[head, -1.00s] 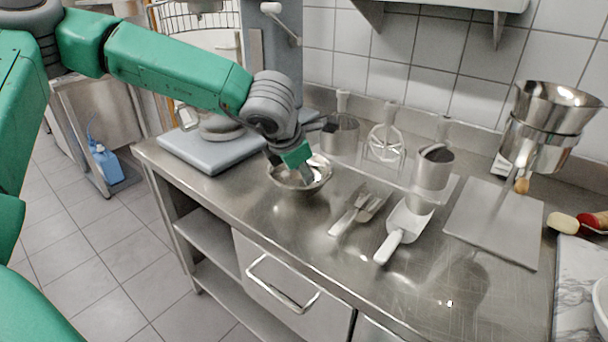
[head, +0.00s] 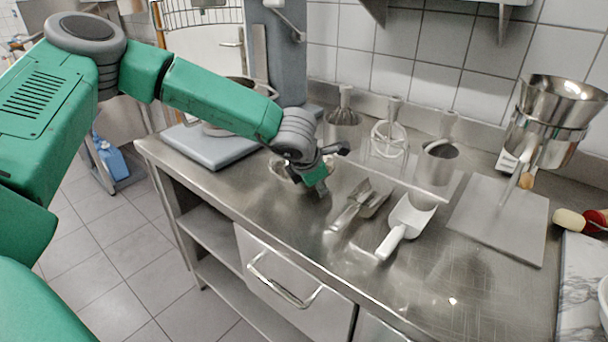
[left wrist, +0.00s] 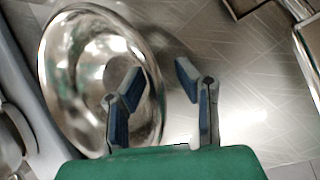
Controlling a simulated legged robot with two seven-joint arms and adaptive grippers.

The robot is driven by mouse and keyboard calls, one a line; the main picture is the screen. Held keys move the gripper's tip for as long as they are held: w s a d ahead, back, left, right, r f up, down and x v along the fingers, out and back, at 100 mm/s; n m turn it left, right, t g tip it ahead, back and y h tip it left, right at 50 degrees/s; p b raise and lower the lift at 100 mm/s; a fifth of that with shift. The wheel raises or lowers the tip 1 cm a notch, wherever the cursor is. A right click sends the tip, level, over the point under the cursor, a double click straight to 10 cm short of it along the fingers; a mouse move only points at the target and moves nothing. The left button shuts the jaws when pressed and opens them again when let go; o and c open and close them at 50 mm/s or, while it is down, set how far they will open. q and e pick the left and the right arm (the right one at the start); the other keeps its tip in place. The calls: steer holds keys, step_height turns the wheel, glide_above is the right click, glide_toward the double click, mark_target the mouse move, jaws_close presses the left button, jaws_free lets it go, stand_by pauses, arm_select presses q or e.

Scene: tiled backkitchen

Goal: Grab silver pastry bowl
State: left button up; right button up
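The silver pastry bowl (left wrist: 78,75) is shiny and round. It fills the left of the left wrist view. In the head view the bowl (head: 279,169) sits on the steel counter, mostly hidden behind my left gripper (head: 322,170). My left gripper (left wrist: 159,79) is open, its two blue-padded fingers apart. In the wrist view the left finger overlaps the bowl's inside and the right finger lies outside it, with the bowl's right rim showing between them. I cannot tell whether either finger touches the bowl. My right gripper is not in view.
A grey scale (head: 208,146) stands left of the bowl. A metal scoop (head: 371,200) and a white-handled scoop (head: 408,217) lie to the right. A whisk holder (head: 388,140) and steel cups stand behind. The counter's front edge (head: 250,222) is clear.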

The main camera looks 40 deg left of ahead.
arm_select(q)
steer(key=shift+a, duration=0.1)
jaws_close()
steer(key=shift+a, duration=0.2)
